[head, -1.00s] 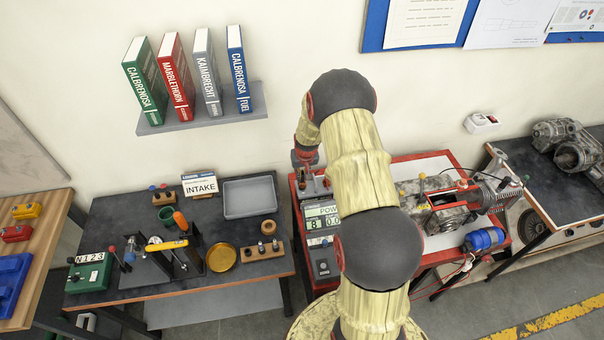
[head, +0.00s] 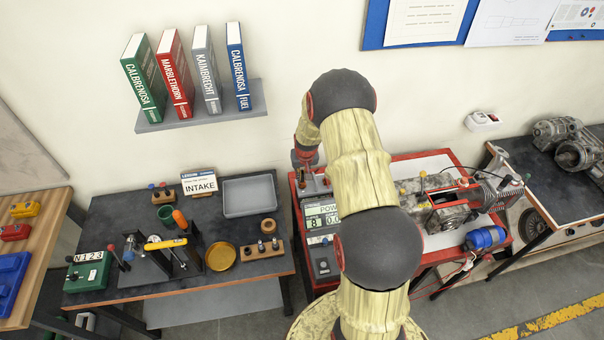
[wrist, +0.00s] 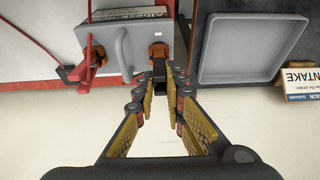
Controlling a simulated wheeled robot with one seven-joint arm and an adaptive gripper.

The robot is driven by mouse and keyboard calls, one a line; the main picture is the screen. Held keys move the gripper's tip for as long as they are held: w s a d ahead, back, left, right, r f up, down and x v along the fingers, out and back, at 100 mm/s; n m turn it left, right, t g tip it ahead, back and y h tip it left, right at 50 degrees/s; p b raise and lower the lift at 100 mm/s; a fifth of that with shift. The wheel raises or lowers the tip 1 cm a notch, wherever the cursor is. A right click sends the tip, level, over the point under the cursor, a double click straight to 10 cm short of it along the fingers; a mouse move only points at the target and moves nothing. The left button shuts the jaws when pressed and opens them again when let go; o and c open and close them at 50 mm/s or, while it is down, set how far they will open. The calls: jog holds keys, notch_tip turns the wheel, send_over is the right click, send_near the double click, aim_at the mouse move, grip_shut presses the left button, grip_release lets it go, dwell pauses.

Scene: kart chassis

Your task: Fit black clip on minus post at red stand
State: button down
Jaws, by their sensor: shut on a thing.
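My gripper (wrist: 167,80) is shut on the black clip (wrist: 159,69), which shows as a small dark piece at the fingertips in the wrist view. The clip is right at a copper-coloured post (wrist: 158,50) on the grey-topped unit. I cannot tell whether its jaws are around the post or only against it. A red clip (wrist: 91,50) sits at the other copper-coloured post, to the left. In the head view the red stand (head: 299,215) is left of my arm. My wrist is over its back end, and the fingertips and black clip are hard to make out there.
A grey handle (wrist: 124,55) rises between the two posts. A grey tray (head: 250,196) lies on the dark bench just left of the stand. The INTAKE sign (head: 199,183) stands beside it. An engine unit (head: 450,208) occupies the red-edged table at right.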

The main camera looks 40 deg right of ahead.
jog(key=shift+f+b, duration=0.4)
jog(key=c, duration=1.8)
grip_release()
jog(key=shift+o, duration=0.2)
jog(key=v, duration=1.2)
